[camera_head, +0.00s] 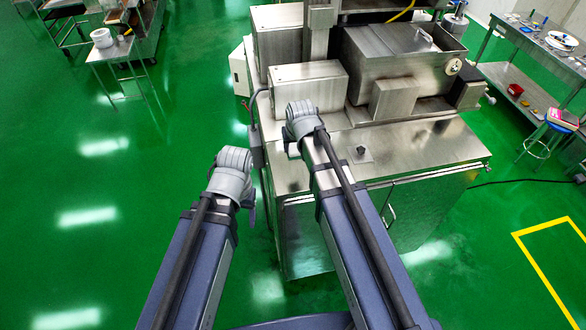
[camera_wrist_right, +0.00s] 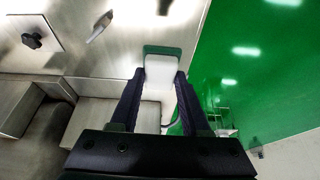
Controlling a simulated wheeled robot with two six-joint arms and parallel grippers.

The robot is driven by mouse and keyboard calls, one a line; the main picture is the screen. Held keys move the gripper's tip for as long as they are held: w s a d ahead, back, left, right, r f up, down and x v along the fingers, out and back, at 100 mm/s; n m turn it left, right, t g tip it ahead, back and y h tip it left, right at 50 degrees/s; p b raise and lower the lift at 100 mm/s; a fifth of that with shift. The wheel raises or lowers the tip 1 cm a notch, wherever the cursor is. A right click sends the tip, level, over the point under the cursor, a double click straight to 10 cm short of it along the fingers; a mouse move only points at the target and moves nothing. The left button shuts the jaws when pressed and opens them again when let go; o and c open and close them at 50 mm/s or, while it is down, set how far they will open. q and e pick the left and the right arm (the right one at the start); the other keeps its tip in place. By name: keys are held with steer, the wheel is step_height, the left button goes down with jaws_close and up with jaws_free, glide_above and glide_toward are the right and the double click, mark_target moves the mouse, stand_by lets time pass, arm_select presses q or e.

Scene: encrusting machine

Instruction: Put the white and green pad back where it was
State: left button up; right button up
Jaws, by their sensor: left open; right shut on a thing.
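The white and green pad (camera_wrist_right: 161,69) is between the fingertips of my right gripper (camera_wrist_right: 158,75) in the right wrist view. Its white face shows, with a green edge at the far end. The right gripper is shut on it, over the machine's metal top. In the head view the right arm's wrist (camera_head: 303,120) hides the pad and fingers. My left gripper (camera_head: 250,207) is open, mostly hidden under its wrist, left of the machine's cabinet and over the green floor. I see nothing in it.
The steel encrusting machine (camera_head: 405,60) stands on a metal cabinet (camera_head: 425,150), whose front top is mostly clear apart from a small black knob (camera_head: 359,154). A steel box (camera_head: 307,84) rises just behind the right wrist. A workbench (camera_head: 535,45) and blue stool (camera_head: 562,120) are at right.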

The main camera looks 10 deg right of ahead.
steer(key=shift+s+a+r, duration=0.1)
steer(key=shift+s+a, duration=0.2)
steer(key=shift+a, duration=0.25)
steer(key=shift+s+a+r, duration=0.1)
steer(key=shift+s+a, duration=0.15)
steer(key=shift+a, duration=0.25)
step_height(320, 180, down, 10)
steer(key=b, duration=1)
steer(key=shift+f, duration=0.1)
steer(key=shift+f, duration=0.2)
steer(key=o, duration=1.2)
steer(key=shift+r, duration=0.1)
